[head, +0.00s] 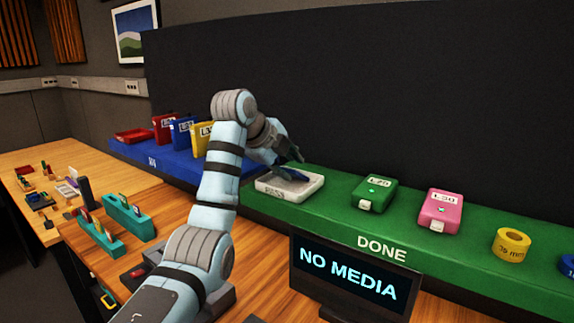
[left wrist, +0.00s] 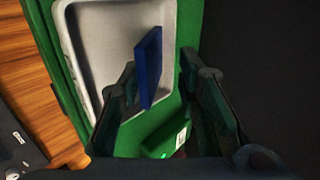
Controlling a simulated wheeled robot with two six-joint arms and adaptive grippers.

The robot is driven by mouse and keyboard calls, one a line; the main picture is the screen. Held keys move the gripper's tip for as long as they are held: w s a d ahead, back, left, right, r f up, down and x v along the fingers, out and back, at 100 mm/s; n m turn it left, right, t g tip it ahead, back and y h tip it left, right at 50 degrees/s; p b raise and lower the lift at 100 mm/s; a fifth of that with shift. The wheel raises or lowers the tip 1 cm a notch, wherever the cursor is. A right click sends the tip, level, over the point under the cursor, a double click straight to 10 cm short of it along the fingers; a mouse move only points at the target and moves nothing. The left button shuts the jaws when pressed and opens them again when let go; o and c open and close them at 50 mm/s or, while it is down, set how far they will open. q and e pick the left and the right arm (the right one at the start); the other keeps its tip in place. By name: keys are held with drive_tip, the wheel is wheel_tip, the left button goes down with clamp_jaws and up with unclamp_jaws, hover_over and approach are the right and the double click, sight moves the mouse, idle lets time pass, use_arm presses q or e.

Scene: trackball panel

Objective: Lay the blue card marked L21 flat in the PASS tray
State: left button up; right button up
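The blue card (left wrist: 149,68) is over the PASS tray (left wrist: 88,60) in the left wrist view, seen nearly edge-on and tilted, not flat. Its marking does not show. In the head view the card (head: 293,174) is a small blue patch at the back of the white tray (head: 272,191), partly hidden by my gripper. My left gripper (head: 290,158) is above the tray's back edge. In the left wrist view its fingers (left wrist: 167,72) stand apart; the card is close to the left fingertip, with a gap to the right finger. I cannot tell whether the card touches the tray. My right gripper is not in view.
The green DONE shelf (head: 330,212) also bears a green box (head: 375,194), a pink box (head: 440,210) and a yellow roll (head: 511,244). A NO MEDIA screen (head: 348,274) stands in front. A blue shelf (head: 170,163) with coloured boxes and teal racks (head: 128,216) are at left.

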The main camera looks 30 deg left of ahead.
use_arm(q)
wheel_tip(320, 180, up, 10)
idle(0.4)
drive_tip(key=shift+a+f, duration=0.1)
idle(0.5)
